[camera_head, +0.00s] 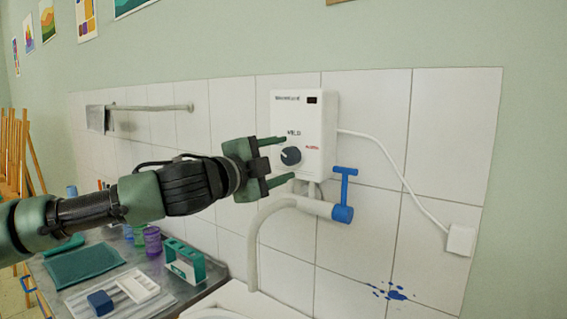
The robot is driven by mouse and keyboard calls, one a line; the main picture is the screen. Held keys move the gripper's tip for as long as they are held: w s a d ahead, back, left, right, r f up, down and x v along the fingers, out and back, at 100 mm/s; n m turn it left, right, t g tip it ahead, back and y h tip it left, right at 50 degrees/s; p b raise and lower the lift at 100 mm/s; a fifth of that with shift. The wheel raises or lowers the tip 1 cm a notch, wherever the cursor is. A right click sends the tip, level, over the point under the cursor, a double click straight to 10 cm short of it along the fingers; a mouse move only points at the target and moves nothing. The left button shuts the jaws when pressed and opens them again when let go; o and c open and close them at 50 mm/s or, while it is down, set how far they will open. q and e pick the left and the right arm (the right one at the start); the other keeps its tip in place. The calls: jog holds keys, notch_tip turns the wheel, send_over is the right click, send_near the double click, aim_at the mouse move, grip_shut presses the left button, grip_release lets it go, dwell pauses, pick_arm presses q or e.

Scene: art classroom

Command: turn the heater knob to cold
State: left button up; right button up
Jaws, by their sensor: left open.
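The white heater (314,112) is fixed to the tiled wall, right of the middle of the head view. Its dark round knob (291,156) sits low on its front, with the word "MILD" above it and a red label to its right. My left gripper (281,160) is open in front of the heater, one finger above the knob and one below it. The knob shows between the fingertips; I cannot tell whether they touch it. My right gripper is not in view.
Below the heater are a white pipe (262,225) and a blue tap handle (344,196), right of my gripper. A white cord runs to a wall box (460,240). A counter (190,300) at lower left holds a green caddy (184,260), cups and a tray.

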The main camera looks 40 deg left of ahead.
pick_arm(q)
jog(key=s, duration=0.2)
jog(key=s+b, duration=0.1)
jog(key=s, duration=0.3)
jog(key=shift+s+d+b, duration=0.25)
jog(key=shift+d+b, duration=0.1)
